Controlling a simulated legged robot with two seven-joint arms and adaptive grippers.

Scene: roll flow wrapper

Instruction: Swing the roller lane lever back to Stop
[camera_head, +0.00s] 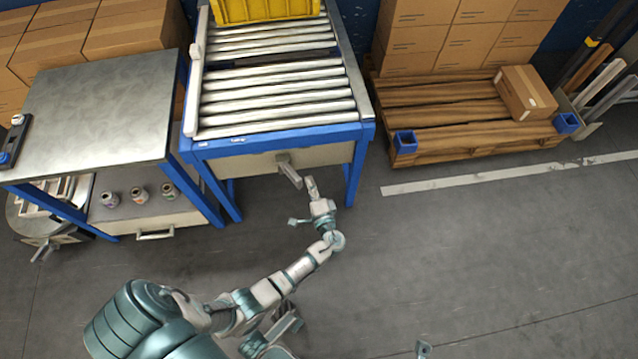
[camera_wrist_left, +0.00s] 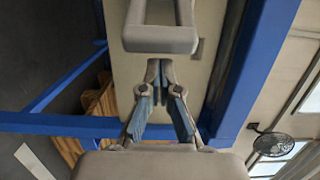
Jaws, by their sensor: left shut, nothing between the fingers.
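The roller lane lever (camera_head: 290,172) is a grey handle on the pale front panel below the rollers, slanting down and to the right in the head view. In the left wrist view the lever (camera_wrist_left: 160,40) shows as a grey loop-shaped handle just ahead of the fingertips. My left gripper (camera_head: 310,182) is just right of the lever's lower end, shut and empty. In the left wrist view its fingertips (camera_wrist_left: 160,66) meet below the loop; I cannot tell whether they touch it. No Stop mark is readable. My right gripper is not clearly in view.
The blue-framed roller lane (camera_head: 278,143) carries a yellow crate (camera_head: 262,8) at its far end. A metal-topped table (camera_head: 95,110) stands left, with several small cans on its lower shelf. A wooden pallet (camera_head: 450,143) with cartons lies right. The floor (camera_head: 480,260) at right is clear.

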